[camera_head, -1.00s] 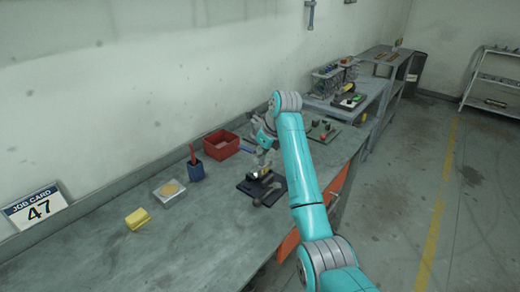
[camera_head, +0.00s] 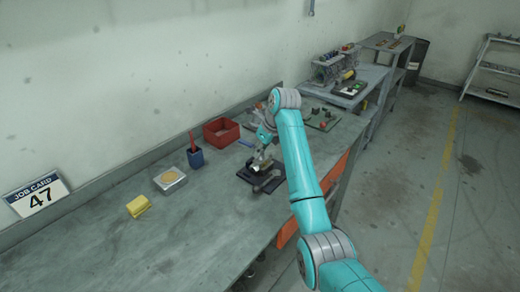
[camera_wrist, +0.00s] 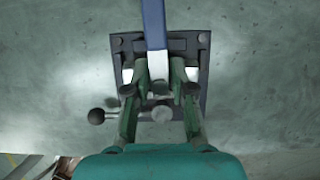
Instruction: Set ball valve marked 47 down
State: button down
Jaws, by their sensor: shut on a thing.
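A dark square base plate (camera_head: 274,185) with bolted corners stands on the bench under my gripper; it also shows in the wrist view (camera_wrist: 202,50). On it is the valve, with a blue lever (camera_wrist: 153,22) reaching toward the top of the wrist view and pale metal parts beside it. My gripper (camera_wrist: 158,78) is shut around the lever's near end; it also shows in the head view (camera_head: 262,158). A grey rod with a ball end (camera_wrist: 97,116) sticks out to the left below the fingers. The fingers hide much of the valve body. I see no number on the valve.
A job card reading 47 (camera_head: 37,198) leans at the wall. The bench's front left is clear.

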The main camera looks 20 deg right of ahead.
jog(key=shift+f, duration=0.4)
jog(key=c, duration=0.9)
grip_release()
